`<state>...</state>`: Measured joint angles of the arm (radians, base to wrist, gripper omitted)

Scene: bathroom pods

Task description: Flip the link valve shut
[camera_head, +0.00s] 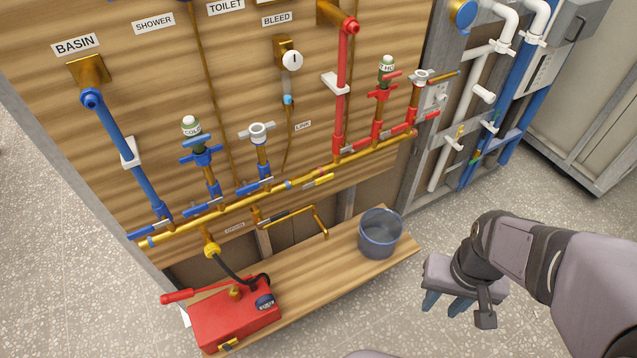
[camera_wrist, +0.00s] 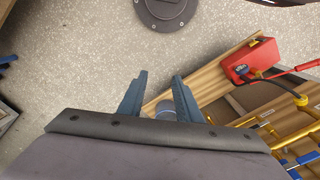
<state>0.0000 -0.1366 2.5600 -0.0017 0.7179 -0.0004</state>
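The link valve with a yellow lever (camera_head: 318,181) sits on the brass manifold pipe (camera_head: 350,161), below the small LINK label (camera_head: 302,126). Its lever lies roughly along the pipe. My gripper (camera_head: 447,302) is at the lower right, over the floor and well apart from the valve. In the wrist view my gripper (camera_wrist: 158,92) shows two blue-grey fingers spread apart with nothing between them. I cannot pick out the link valve there.
Blue pipes (camera_head: 124,150) and red pipes (camera_head: 346,90) with levers join the manifold. A grey bucket (camera_head: 380,236) and a red pump box (camera_head: 236,318) with a black hose stand on the wooden shelf (camera_head: 310,270). A white-and-blue pipe panel (camera_head: 478,110) is right. Floor around my gripper is clear.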

